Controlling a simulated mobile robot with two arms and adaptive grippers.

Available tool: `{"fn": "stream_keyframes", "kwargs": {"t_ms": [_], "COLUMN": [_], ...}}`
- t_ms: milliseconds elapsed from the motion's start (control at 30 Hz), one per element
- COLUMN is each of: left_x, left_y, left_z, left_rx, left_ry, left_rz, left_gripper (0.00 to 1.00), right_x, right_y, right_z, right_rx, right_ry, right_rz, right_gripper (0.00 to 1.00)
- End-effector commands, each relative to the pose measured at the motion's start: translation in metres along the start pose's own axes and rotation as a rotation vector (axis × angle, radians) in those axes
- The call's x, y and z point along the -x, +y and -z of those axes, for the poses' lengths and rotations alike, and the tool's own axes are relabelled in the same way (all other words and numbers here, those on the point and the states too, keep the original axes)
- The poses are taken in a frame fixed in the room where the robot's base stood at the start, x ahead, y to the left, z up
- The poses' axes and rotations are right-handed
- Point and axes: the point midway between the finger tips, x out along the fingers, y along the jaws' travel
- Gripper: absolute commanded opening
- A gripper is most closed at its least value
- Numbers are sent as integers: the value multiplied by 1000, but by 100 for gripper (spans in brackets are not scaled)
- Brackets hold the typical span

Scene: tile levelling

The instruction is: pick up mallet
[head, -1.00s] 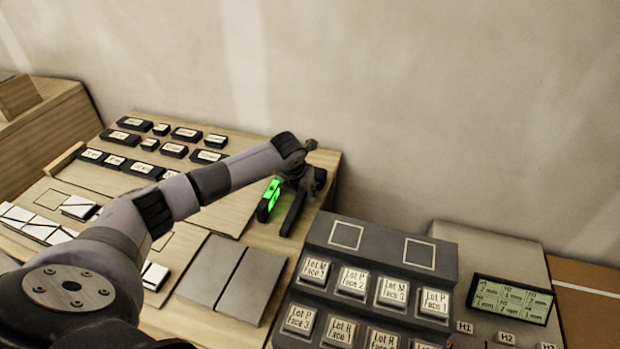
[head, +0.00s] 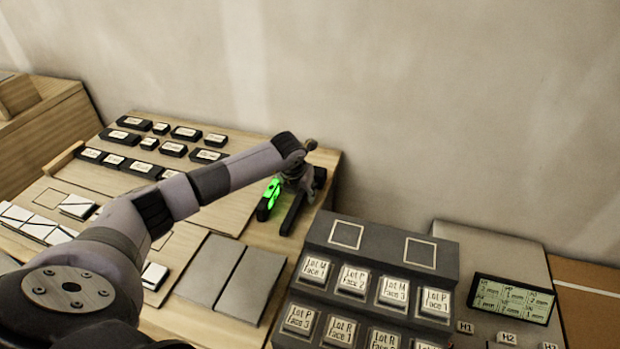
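My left gripper (head: 278,216) hangs at the back right of the wooden table, near the wall, with its fingers pointing down toward the table top. Its two dark fingers stand apart, with no object visible between them. A bright green patch shows on the left finger. I cannot make out a mallet for certain. A small dark rounded piece shows just behind the wrist, and I cannot tell whether it is part of the arm or another thing. The wrist and forearm hide part of the table there. My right gripper is not in view.
Black labelled blocks (head: 173,150) stand at the back left. A dark stepped rack (head: 382,247) of labelled blocks and a display panel (head: 511,298) stand to the right. The wall is close behind.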

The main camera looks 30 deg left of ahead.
Motion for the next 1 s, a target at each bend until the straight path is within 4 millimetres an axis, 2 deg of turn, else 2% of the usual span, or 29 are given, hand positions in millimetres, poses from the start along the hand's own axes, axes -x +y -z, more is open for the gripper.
{"fn": "stream_keyframes", "kwargs": {"t_ms": [67,533,1000], "left_x": [0,0,0], "left_y": [0,0,0], "left_z": [0,0,0], "left_rx": [0,0,0], "left_ry": [0,0,0], "left_rz": [0,0,0], "left_gripper": [32,0,0], "right_x": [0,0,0], "right_y": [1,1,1], "right_z": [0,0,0], "right_rx": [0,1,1], "right_ry": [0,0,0], "right_rz": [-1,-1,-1], "right_gripper": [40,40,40]}}
